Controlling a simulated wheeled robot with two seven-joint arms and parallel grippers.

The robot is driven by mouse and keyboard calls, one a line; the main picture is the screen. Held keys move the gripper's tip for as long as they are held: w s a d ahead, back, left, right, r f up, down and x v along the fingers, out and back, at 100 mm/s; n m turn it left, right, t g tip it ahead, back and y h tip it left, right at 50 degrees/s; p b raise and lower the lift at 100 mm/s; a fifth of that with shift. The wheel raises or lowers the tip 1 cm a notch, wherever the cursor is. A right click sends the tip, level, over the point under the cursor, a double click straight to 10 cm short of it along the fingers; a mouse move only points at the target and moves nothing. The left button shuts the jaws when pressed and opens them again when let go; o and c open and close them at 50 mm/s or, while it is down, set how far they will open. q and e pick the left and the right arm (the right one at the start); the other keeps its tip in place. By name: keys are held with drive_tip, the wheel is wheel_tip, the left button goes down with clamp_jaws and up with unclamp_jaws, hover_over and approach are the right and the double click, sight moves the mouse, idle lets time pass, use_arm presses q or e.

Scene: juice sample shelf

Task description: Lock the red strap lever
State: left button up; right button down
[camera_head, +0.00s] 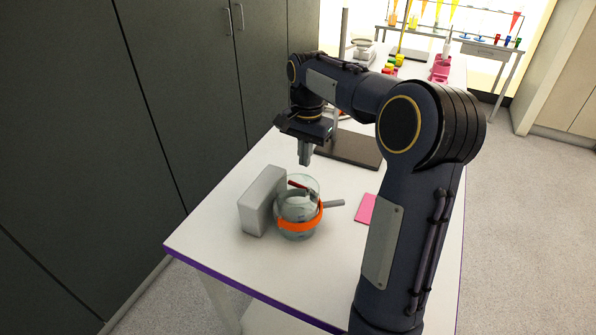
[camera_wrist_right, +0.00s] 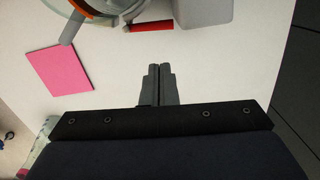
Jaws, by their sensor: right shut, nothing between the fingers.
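The red strap lever (camera_head: 297,184) shows as a short dark red bar by the glass vessel (camera_head: 298,207) in the head view. In the right wrist view the red lever (camera_wrist_right: 152,26) lies near the top edge, beside the vessel's rim. An orange strap (camera_head: 303,224) wraps around the vessel, and a grey handle (camera_head: 334,203) sticks out to the right. My right gripper (camera_head: 305,162) points down above and behind the vessel, shut and empty, apart from the lever. Its closed fingers (camera_wrist_right: 160,68) show in the wrist view. My left gripper is out of view.
A grey block (camera_head: 262,199) stands left of the vessel, close to it. A pink pad (camera_head: 367,208) lies to the right on the white table (camera_head: 225,235). A dark stand base (camera_head: 345,149) is behind the gripper. The table's front is clear.

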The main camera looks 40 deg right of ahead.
drive_tip(key=shift+s+a+f, duration=0.3)
drive_tip(key=shift+a+f, duration=0.3)
drive_tip(key=shift+a, duration=0.1)
drive_tip(key=shift+s+a+f, duration=0.25)
drive_tip(key=shift+a+f, duration=0.35)
drive_tip(key=shift+a, duration=0.05)
drive_tip(key=shift+s+a+f+n+p, duration=0.1)
drive_tip(key=shift+s+a+n+p, duration=0.1)
drive_tip(key=shift+a+n+p, duration=0.3)
drive_tip(key=shift+a+f, duration=0.1)
drive_tip(key=shift+f, duration=0.15)
